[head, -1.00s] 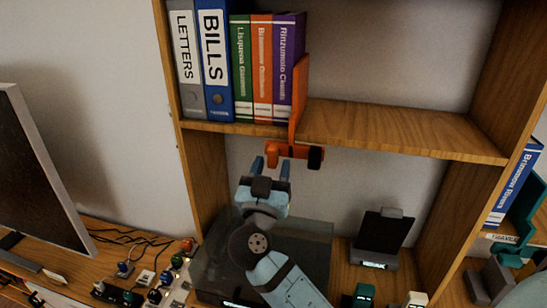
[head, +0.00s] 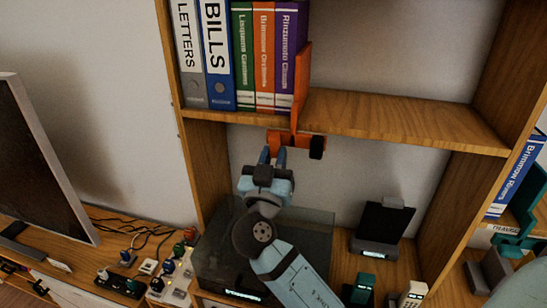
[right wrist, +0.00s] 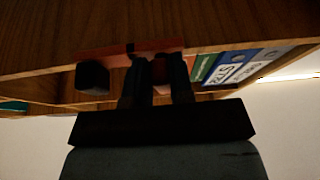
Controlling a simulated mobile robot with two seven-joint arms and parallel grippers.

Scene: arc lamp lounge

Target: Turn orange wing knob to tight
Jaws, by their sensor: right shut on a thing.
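An orange bookend clamp (head: 301,80) stands on the shelf edge right of the binders, with its lower part under the board. Below the board are an orange wing knob (head: 277,138) on the left and a black round piece (head: 317,148) on the right. My right gripper (head: 273,155) reaches up from below and is shut on the wing knob. In the right wrist view, the reddish knob (right wrist: 160,72) shows dimly between the two dark fingers, and the black piece (right wrist: 92,77) is left of them. The knob's exact angle is hard to tell. My left gripper is out of view.
Binders (head: 218,60) and books fill the shelf's left end; the shelf board (head: 400,122) is bare to the right. Below are a dark glass-like box (head: 215,265), a black stand (head: 382,230) and small devices. A monitor (head: 40,160) stands at left.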

